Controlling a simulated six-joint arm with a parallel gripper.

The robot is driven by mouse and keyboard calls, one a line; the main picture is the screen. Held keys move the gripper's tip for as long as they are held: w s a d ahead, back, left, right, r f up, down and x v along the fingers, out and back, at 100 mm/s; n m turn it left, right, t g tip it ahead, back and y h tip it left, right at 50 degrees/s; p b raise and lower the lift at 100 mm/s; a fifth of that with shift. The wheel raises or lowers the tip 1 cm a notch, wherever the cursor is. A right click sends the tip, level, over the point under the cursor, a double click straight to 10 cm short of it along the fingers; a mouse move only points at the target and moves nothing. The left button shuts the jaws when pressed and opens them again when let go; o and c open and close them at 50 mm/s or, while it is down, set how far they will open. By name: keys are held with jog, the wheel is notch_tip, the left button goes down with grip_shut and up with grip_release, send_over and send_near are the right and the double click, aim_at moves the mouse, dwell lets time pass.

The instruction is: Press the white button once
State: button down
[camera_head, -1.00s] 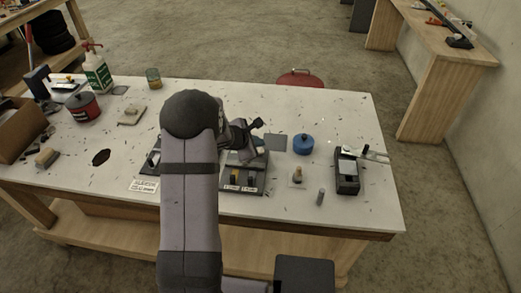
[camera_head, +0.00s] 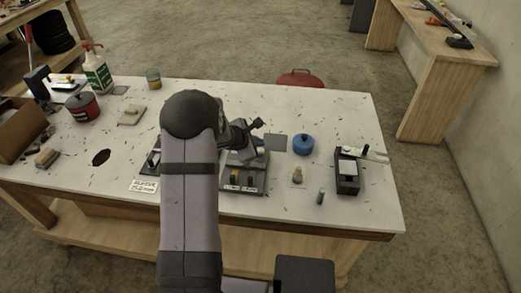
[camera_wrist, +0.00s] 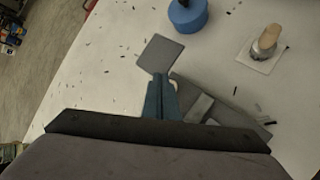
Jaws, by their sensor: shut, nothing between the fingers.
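My gripper (camera_wrist: 160,98) shows in the wrist view with its bluish fingers together and nothing between them. Its tips are over or close to the upper left edge of a dark grey panel (camera_wrist: 232,108). A pale grey block (camera_wrist: 198,108) is on that panel, just right of the fingers. In the head view the panel (camera_head: 257,182) lies mid-table, with a yellow piece (camera_head: 235,177), a dark piece and small white labels at its front.
Right of the panel are a blue round container (camera_head: 303,145), a small knob on a pale plate (camera_head: 297,176), a grey cylinder (camera_head: 320,197) and a black box with a white top (camera_head: 347,172). A flat grey square (camera_wrist: 160,53) lies beyond the fingers.

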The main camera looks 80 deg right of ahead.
jog(key=shift+f+b, duration=1.3)
jog(key=shift+b, duration=0.4)
dwell(1.5)
jog(key=shift+r, duration=0.2)
jog(key=shift+r+p, duration=0.95)
jog(key=shift+r, duration=0.1)
jog(key=shift+r, duration=0.15)
jog(key=shift+r+p, duration=1.95)
jog(key=shift+r, duration=0.45)
